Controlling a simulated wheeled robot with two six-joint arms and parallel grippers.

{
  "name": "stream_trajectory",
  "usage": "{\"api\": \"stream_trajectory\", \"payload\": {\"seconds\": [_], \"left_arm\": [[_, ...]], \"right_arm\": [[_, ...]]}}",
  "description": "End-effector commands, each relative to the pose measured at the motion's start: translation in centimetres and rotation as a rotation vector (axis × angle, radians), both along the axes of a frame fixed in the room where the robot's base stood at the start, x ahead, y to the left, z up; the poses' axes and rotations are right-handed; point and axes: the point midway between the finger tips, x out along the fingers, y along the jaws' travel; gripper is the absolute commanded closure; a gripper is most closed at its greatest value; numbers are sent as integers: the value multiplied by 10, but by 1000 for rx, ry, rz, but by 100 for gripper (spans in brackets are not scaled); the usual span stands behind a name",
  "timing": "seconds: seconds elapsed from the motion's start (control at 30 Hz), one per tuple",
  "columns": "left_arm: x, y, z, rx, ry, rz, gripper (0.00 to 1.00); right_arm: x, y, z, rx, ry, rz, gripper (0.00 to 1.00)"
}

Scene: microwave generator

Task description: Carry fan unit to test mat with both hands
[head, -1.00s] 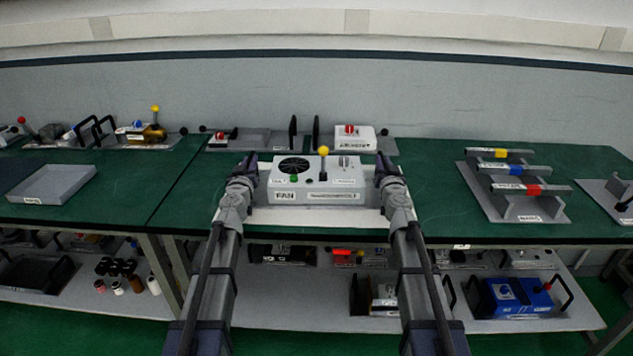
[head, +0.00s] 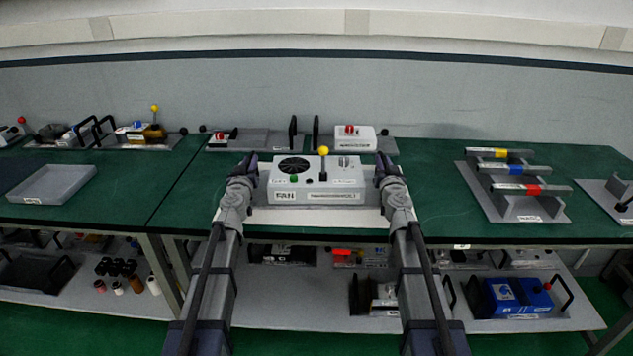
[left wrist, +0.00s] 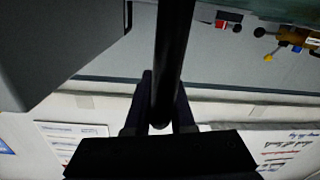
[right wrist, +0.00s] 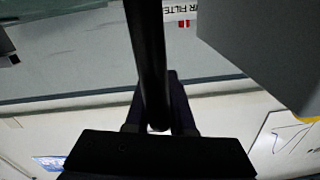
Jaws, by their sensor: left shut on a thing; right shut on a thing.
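The fan unit (head: 335,186) is a white box in the middle of the head view, with a black fan, a yellow-knobbed lever, a green button and a FAN label. My left gripper (head: 249,168) is at its left side and my right gripper (head: 384,168) at its right side. Each is shut on a dark bar-shaped handle of the unit, shown in the left wrist view (left wrist: 173,60) and the right wrist view (right wrist: 148,60). The unit looks level. A pale flat mat (head: 330,217) shows beneath and in front of it; I cannot tell whether they touch.
A grey tray (head: 52,185) lies on the left table. A rack (head: 515,190) with yellow, blue and red-marked bars stands to the right. A white box with a red knob (head: 354,138) is behind the unit. A lower shelf (head: 330,312) holds several devices.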

Motion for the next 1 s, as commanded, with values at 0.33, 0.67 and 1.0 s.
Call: {"api": "stream_trajectory", "payload": {"seconds": [0.33, 0.67, 1.0], "left_arm": [[0, -4, 11, -3, -1, -8, 100], [0, -5, 38, -3, 0, -8, 100], [0, -5, 51, -3, 0, -9, 100]], "right_arm": [[0, 4, 11, 3, 0, 7, 100], [0, 5, 38, 3, 0, 8, 100], [0, 5, 51, 3, 0, 9, 100]]}}
